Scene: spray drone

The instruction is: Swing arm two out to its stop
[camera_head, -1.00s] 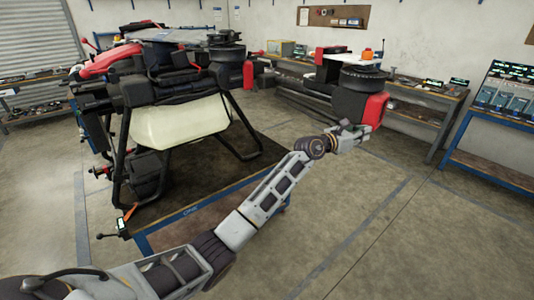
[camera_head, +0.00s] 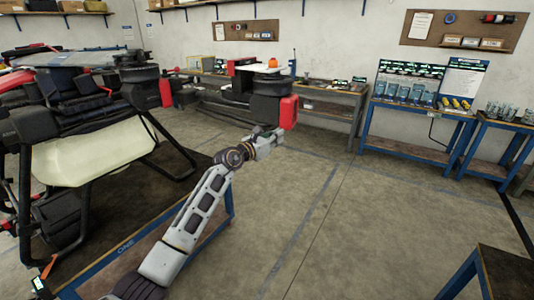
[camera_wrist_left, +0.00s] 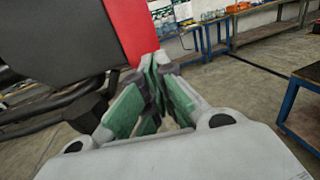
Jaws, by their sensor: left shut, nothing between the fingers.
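The spray drone with its pale tank (camera_head: 95,155) stands at the left on black legs over a dark, blue-edged platform. A black and red motor pod (camera_head: 285,112), at the end of a folding arm, is out to the right of the body. No label shows which arm is number two. My left gripper (camera_head: 272,136) is shut and empty, just below and beside this pod. In the left wrist view, its green-padded fingers (camera_wrist_left: 153,65) come together beside the pod's red face (camera_wrist_left: 128,28). I cannot tell whether they touch it. My right gripper is out of view.
A workbench (camera_head: 335,112) runs along the wall behind the pod. Blue-framed tables (camera_head: 408,153) with displays stand at the right. A dark table corner (camera_head: 510,272) is at the lower right. The floor (camera_head: 360,225) between is clear.

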